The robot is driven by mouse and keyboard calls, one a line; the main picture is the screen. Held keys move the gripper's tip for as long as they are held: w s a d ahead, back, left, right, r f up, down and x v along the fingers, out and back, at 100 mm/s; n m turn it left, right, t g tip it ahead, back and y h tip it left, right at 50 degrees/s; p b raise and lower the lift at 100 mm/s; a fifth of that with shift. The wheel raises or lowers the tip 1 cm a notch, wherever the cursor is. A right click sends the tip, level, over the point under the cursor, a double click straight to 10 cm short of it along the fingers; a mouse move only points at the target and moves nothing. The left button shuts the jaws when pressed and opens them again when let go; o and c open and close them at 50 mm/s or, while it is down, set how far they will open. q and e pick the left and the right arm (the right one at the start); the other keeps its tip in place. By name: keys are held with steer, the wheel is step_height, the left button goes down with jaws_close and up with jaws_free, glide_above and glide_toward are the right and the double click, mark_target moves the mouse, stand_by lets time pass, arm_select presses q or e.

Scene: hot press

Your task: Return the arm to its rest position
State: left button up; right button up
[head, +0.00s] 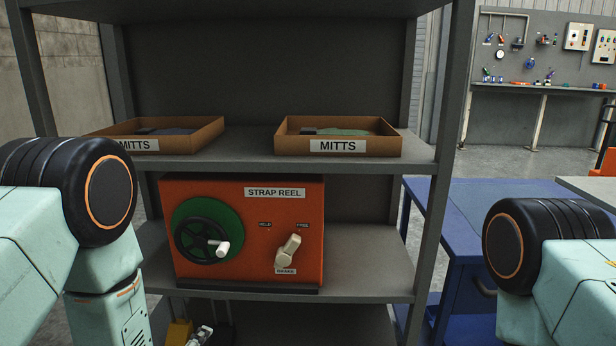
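My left arm (95,225) comes in from the left and bends downward; no gripper of it can be made out. My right arm (545,260) shows only at the lower right, and its gripper is out of the picture. In front of me is a grey shelf rack (375,282). On its middle shelf stands an orange strap reel box (250,233) with a green reel and black handwheel (203,238) at left. A pale brake lever (289,250) sits at right, tilted, its top toward the FREE label.
Two cardboard trays labelled MITTS, left (195,140) and right (290,140), stand on the upper shelf. A small yellow item (179,333) shows low down, partly cut off. A blue table (465,215) is behind the rack at right. A tool board (545,60) hangs at the back.

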arm_select(q)
steer(key=s+f+m+g, duration=0.4)
steer(key=s, duration=0.7)
steer(key=s+f+m+g, duration=0.4)
steer(key=s+m, duration=0.1)
steer(key=s, duration=0.6)
steer(key=s+a+f+m+g, duration=0.1)
steer(key=s+f+m+g, duration=0.3)
steer(key=s, duration=0.8)
steer(key=shift+f+g, duration=0.4)
steer(key=shift+f, duration=0.15)
